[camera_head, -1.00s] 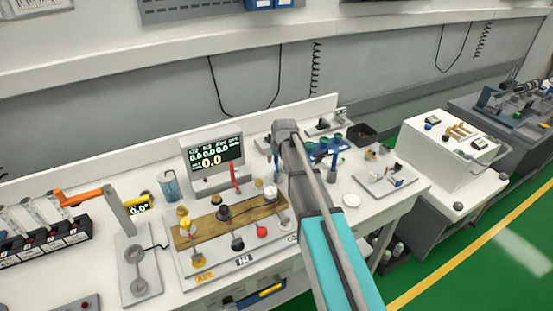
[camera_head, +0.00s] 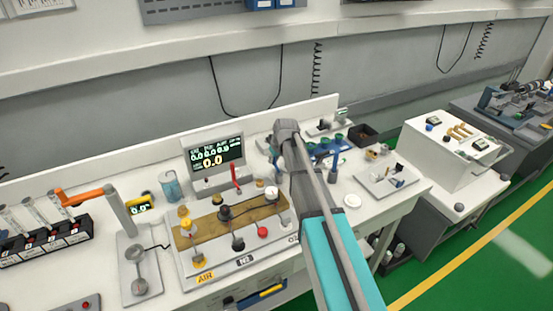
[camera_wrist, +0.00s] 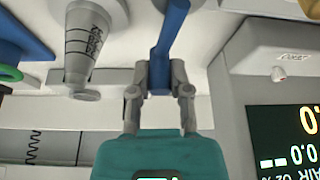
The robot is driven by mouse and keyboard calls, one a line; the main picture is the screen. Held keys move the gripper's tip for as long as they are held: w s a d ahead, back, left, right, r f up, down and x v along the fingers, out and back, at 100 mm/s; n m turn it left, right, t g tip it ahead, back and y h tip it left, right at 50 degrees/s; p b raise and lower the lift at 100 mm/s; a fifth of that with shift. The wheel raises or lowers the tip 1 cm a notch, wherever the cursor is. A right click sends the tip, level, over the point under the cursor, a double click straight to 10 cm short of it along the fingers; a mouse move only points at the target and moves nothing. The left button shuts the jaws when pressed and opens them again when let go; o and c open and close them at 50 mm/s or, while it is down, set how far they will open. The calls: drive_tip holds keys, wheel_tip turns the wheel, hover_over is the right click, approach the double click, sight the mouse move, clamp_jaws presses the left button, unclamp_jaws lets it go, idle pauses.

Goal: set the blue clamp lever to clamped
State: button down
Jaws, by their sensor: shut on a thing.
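My gripper is shut on the lever's lower end, with one grey finger on each side. The lever's other end is out of frame at the top, so its clamp position cannot be told. In the head view my arm hides the gripper and most of the area around the lever.
A grey marked cylinder (camera_wrist: 88,42) stands left of the fingers in the wrist view, and a dark monitor (camera_wrist: 285,135) is close on the right. In the head view, the monitor (camera_head: 216,153) and a gas panel with knobs (camera_head: 240,263) are left of my arm.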

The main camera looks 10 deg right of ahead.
drive_tip(key=shift+s+a+n+g+y, duration=0.15)
drive_tip(key=shift+a+n+g+y, duration=0.2)
drive_tip(key=shift+n, duration=0.65)
drive_tip(key=c, duration=0.6)
unclamp_jaws()
drive_tip(key=shift+a, duration=0.1)
drive_tip(key=shift+m, duration=0.3)
